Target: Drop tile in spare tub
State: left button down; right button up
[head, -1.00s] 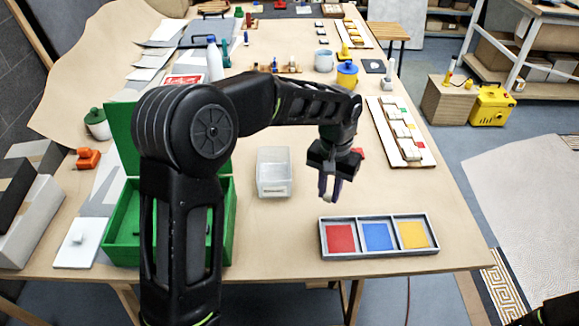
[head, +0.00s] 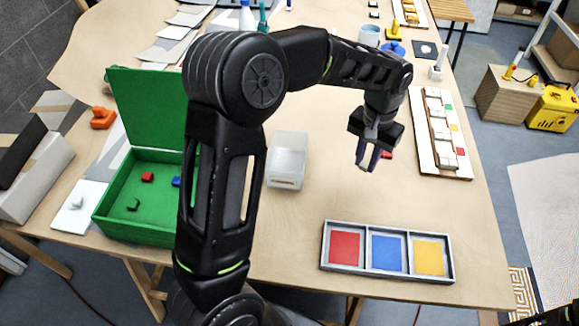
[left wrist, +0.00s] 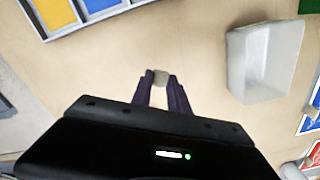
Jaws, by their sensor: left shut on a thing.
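My left gripper (head: 366,160) is shut on a small grey-beige tile (left wrist: 161,78), held between its fingertips in the left wrist view. The tile is hard to make out in the head view. The spare tub appears to be the translucent white tub (head: 287,165) with a small label on its front. It stands on the table to the left of my left gripper in the head view, and at the right in the left wrist view (left wrist: 264,62). The gripper is apart from it.
A grey tray (head: 322,247) with red, blue and yellow compartments lies at the front. An open green box (head: 112,205) holds small pieces at left. A white board (head: 427,150) with tiles lies at right. A small red piece (head: 386,154) is behind the gripper.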

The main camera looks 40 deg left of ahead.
pick_arm(q)
jog(key=shift+s+f+b, duration=0.15)
jog(key=shift+f+b, duration=0.2)
jog(key=shift+f, duration=0.25)
jog(key=shift+f+b, duration=0.3)
jog(key=shift+f, duration=0.1)
jog(key=f+b, duration=0.5)
jog(key=shift+w+f, duration=0.2)
jog(key=shift+f, duration=0.05)
jog(key=s+a+r+m+p, duration=0.1)
jog(key=s+a+r+m, duration=0.3)
jog(key=a+r+m, duration=0.2)
jog(key=s+a+r+m+p, duration=0.1)
jog(key=s+a+r+m, duration=0.3)
jog(key=a+r, duration=0.6)
jog(key=shift+a+r+m, duration=0.25)
jog(key=shift+a+m, duration=0.8)
jog(key=shift+m, duration=0.05)
